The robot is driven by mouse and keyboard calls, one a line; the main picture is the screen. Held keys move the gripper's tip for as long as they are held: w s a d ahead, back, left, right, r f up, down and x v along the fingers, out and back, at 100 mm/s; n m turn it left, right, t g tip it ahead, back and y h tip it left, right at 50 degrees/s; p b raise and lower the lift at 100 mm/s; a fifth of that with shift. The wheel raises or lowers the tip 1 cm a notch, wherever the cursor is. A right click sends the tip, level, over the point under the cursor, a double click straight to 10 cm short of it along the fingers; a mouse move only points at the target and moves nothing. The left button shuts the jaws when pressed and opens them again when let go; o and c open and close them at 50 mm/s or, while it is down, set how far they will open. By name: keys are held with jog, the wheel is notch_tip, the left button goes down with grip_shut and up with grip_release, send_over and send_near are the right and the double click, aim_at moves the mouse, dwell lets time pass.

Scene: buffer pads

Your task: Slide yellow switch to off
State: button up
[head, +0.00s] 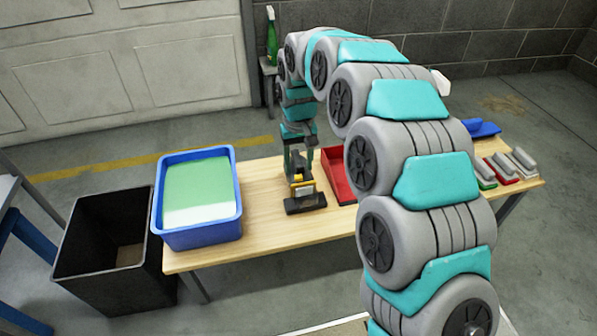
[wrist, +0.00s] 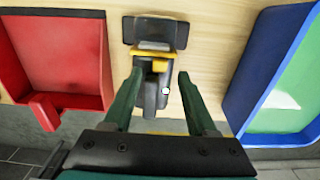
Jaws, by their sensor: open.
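A black tool with yellow parts stands on the wooden table; its dark base (head: 306,203) shows in the head view, and its flat black plate (wrist: 155,33) is at the top of the wrist view. The yellow switch seems to be the small yellow block (wrist: 159,66) beside a yellow band; yellow also shows on the tool in the head view (head: 300,184). Which setting it has cannot be told. My gripper (wrist: 160,76) is open, with its green fingers either side of the tool's dark grey body. Contact is not clear. In the head view my gripper (head: 300,164) is just behind the tool.
A blue bin (head: 201,238) with green and white inside stands on the table's left end. A red tray (head: 338,186) is right of the tool. A black box (head: 105,293) stands on the floor at left. Several grey-handled pads (head: 503,168) lie at the right end.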

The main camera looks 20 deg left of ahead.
aim_at(299, 176)
notch_tip(299, 176, down, 3)
jog(key=shift+f, duration=0.2)
grip_shut()
dwell(0.4)
dwell(1.0)
